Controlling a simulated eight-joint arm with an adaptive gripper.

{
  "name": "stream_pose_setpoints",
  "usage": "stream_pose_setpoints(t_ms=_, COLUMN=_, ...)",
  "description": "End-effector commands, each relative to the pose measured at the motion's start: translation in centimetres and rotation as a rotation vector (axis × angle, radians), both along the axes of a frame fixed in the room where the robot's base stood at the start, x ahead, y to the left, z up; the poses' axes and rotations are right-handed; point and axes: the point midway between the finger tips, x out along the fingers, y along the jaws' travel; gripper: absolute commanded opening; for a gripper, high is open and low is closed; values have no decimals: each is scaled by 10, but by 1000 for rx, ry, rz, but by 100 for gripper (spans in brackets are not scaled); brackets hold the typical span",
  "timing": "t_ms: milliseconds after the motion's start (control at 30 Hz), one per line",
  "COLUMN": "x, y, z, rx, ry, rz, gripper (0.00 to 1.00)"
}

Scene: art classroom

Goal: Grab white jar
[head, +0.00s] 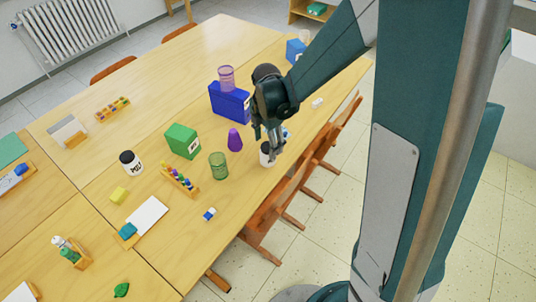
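A white jar (265,158) stands near the right edge of the wooden table, partly hidden behind my gripper (271,150). My gripper points down at this jar, with its fingers overlapping it in the picture. I cannot tell whether the fingers touch the jar or how far apart they are. Another white jar (131,166), with a black lid and dark lettering, stands upright farther left on the table.
A blue box (229,103) with a pinkish cup (226,78) and a green box (182,141) are behind. Wooden chairs (270,213) line the table's right edge.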

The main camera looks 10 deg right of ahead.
Motion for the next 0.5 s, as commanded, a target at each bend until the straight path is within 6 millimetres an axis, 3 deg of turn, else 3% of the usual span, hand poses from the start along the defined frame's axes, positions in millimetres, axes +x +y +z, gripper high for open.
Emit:
stream_pose_setpoints(t_ms=267, x=0, y=0, z=-2, rx=0, ry=0, rz=-1, gripper=58)
stream_pose_setpoints(t_ms=500, x=0, y=0, z=-19, rx=0, ry=0, rz=-2, gripper=58)
